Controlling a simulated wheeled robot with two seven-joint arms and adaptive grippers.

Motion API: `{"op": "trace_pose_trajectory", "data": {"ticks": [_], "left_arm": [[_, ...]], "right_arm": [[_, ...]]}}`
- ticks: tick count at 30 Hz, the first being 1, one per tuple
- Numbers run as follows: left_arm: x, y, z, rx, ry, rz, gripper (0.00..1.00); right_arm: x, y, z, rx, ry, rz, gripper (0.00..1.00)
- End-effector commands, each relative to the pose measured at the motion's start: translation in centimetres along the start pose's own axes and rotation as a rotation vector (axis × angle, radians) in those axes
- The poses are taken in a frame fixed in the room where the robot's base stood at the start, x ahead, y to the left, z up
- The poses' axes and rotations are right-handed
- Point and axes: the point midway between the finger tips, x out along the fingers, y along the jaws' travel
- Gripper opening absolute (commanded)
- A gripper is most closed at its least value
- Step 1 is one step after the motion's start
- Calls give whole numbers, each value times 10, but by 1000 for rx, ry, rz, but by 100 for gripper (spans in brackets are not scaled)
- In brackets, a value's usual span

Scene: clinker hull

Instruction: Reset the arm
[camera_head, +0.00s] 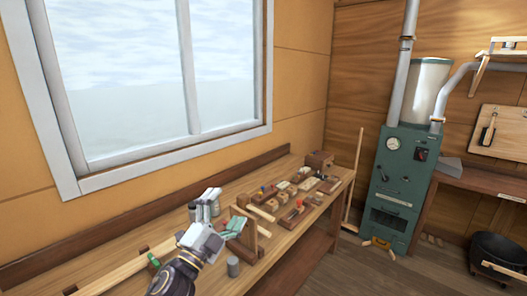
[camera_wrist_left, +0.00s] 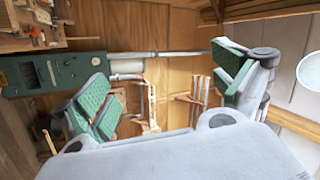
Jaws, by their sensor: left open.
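My left arm (camera_head: 178,275) comes in from the bottom of the head view and reaches over the workbench (camera_head: 285,255). My left gripper (camera_head: 222,211) is above the bench, beside a wooden upright with a peg. Its pale fingers have green pads. In the left wrist view the two fingers of the gripper (camera_wrist_left: 168,85) stand wide apart with nothing between them. My right gripper shows in neither view.
Wooden blocks and small tools (camera_head: 290,195) lie along the bench's far part. A green stove (camera_head: 400,185) is beyond the bench, with a black pot (camera_head: 497,255) at right. A window (camera_head: 150,70) is behind.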

Motion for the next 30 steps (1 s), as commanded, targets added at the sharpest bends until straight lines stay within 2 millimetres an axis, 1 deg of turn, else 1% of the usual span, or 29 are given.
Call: {"op": "trace_pose_trajectory", "data": {"ticks": [3, 5, 9, 11, 14, 18, 20, 24, 26, 30], "left_arm": [[-14, 8, 24, -98, -132, 13, 96], [-22, 13, 37, -145, -200, 22, 96], [-45, 29, 64, -253, -358, 52, 96], [-56, 37, 75, -299, -426, 68, 96], [-78, 52, 92, -372, -540, 98, 96], [-112, 75, 110, -472, -697, 149, 96], [-128, 85, 116, -513, -763, 174, 96], [-169, 109, 126, -607, -918, 239, 96], [-187, 120, 128, -647, -984, 270, 96], [-231, 143, 127, -735, -1134, 348, 96]], "right_arm": [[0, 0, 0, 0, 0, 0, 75], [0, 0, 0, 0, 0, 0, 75], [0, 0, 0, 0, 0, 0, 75], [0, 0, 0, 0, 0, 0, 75], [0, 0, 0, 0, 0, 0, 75], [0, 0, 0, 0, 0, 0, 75], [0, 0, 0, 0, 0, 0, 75], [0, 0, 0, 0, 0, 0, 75], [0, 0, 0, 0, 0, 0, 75], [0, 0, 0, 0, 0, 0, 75]]}}
